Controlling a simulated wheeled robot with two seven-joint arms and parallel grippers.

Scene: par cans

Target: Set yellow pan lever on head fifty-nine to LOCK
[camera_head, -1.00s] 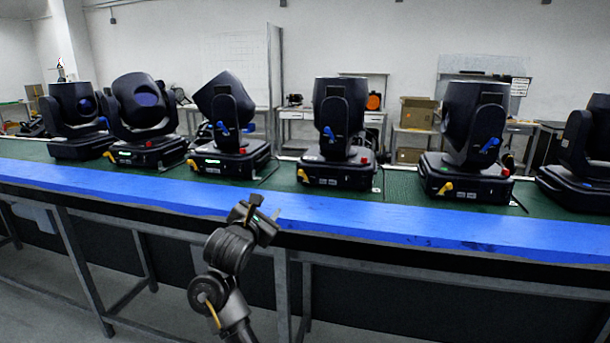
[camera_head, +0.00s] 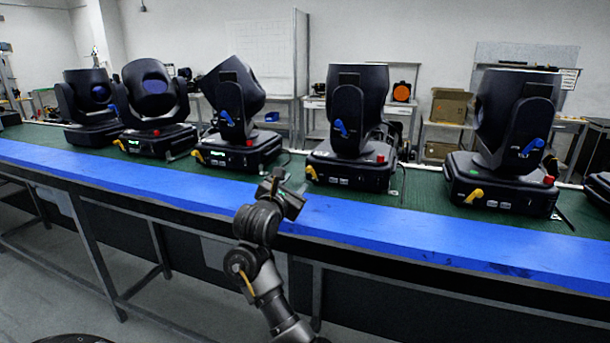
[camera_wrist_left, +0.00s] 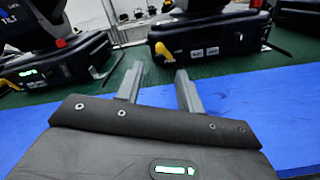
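Several black moving heads stand in a row on the green bench top. Yellow pan levers sit on the front of their bases: one on the middle-left head (camera_head: 198,156), one on the centre head (camera_head: 311,173), one on the right head (camera_head: 473,196). I cannot read which head is fifty-nine. My left gripper (camera_head: 284,188) is in front of the blue bench edge, short of the heads, and touches none. In the left wrist view its two fingers (camera_wrist_left: 158,82) are apart and empty, with a yellow lever (camera_wrist_left: 163,51) beyond them. My right gripper is not in view.
The blue bench edge (camera_head: 420,236) runs across in front of the heads. Blue tilt levers (camera_head: 341,129) and red buttons (camera_head: 380,158) stick out from the heads. Cardboard boxes (camera_head: 450,105) and shelves stand behind. The floor in front of the bench is clear.

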